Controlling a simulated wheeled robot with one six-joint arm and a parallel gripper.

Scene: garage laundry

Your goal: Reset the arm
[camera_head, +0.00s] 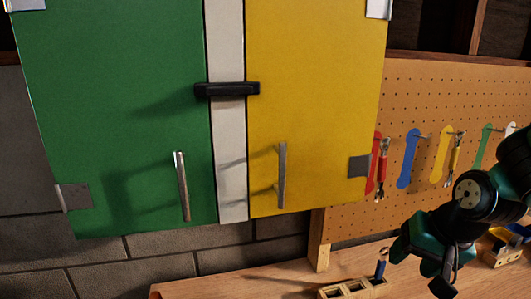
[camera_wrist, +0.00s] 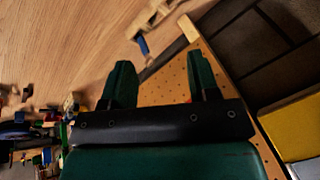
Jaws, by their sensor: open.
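My arm comes in at the right edge of the head view, in front of the pegboard and above the wooden workbench (camera_head: 240,285). My gripper (camera_head: 418,270) is low at the right, to the right of the yellow cabinet door. In the wrist view my gripper (camera_wrist: 160,80) shows two green fingers standing apart with nothing between them. Bench top and pegboard show past the fingers.
A wall cabinet has a green door (camera_head: 110,110) and a yellow door (camera_head: 315,100), both shut, with a black latch bar (camera_head: 227,90) across them. A pegboard (camera_head: 345,190) carries several tools. A wooden holder (camera_head: 352,289) with a blue-handled tool (camera_head: 381,268) stands on the bench.

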